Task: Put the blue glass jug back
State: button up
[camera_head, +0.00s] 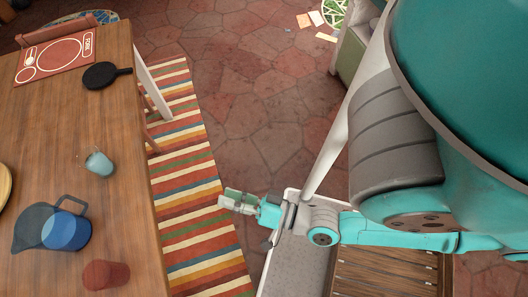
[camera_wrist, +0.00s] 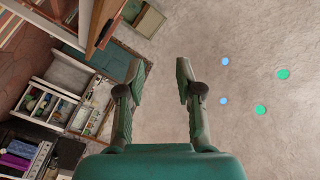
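A dark blue see-through jug (camera_head: 32,226) with a handle is on the wooden table at the lower left of the head view. A brighter blue round shape (camera_head: 66,232) overlaps it; I cannot tell whether this is part of the jug or a separate cup. My gripper (camera_head: 229,201) is to the right of the table, above the striped rug in the picture and well apart from the jug. In the wrist view my gripper (camera_wrist: 162,66) has its two fingers spread with nothing between them. The jug does not show in the wrist view.
The wooden table (camera_head: 130,215) also bears a teal cup (camera_head: 99,163), a red cup (camera_head: 106,275), a black paddle-shaped thing (camera_head: 104,75) and a red placemat (camera_head: 27,75). A striped rug (camera_head: 190,160) lies beside it. Open drawers (camera_wrist: 45,103) show in the wrist view.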

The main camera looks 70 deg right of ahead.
jog(key=s+n+g, duration=0.3)
jog(key=s+n, duration=0.6)
jog(key=shift+s+r+n, duration=0.4)
jog(key=shift+r, duration=0.05)
jog(key=shift+a, duration=0.15)
